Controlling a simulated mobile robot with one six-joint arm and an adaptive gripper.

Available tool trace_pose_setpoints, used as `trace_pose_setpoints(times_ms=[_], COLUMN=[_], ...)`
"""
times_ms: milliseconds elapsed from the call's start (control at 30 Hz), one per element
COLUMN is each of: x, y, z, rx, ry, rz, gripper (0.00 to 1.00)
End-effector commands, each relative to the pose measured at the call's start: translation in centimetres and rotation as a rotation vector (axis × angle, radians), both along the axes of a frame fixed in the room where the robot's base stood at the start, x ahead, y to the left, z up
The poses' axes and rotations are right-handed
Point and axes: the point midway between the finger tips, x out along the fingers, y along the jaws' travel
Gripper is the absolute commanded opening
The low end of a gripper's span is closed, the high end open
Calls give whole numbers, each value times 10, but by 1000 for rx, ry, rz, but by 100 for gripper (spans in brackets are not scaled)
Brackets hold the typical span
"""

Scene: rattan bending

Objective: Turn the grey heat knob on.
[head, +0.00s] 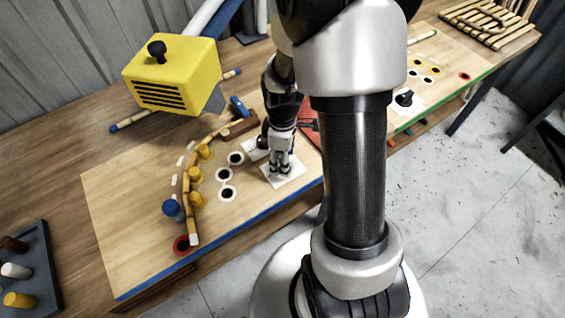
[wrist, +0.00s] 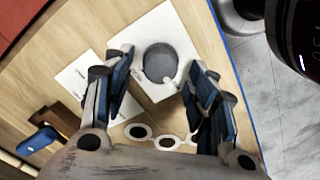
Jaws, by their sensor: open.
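The grey heat knob (wrist: 158,62) is a round grey disc with a small pale mark at its lower right edge, in the wrist view. It sits on a white plate (wrist: 182,42) on the wooden board. My gripper (wrist: 160,66) is open, with one finger on each side of the knob; I cannot tell whether they touch it. In the head view my gripper (head: 281,166) points down over the same white plate (head: 293,182), and its fingers hide most of the knob.
A second white plate (wrist: 86,83) lies beside it. A yellow heater box (head: 172,72) stands behind left, near a curved rattan strip (head: 186,190) among yellow pegs. Black-centred white rings (head: 227,193) lie left of my gripper. The board's blue edge (head: 200,262) is at the front.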

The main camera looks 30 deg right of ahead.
Motion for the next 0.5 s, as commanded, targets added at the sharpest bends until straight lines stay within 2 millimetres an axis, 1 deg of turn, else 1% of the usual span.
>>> trace_pose_setpoints(times_ms=[33,167,467,500], x=[-1,0,0,0], y=[0,0,0,0], z=[-7,-14,-15,-15], rx=[1,1,0,0], ry=[2,1,0,0], rz=[0,0,0,0], gripper=[52,52,52,50])
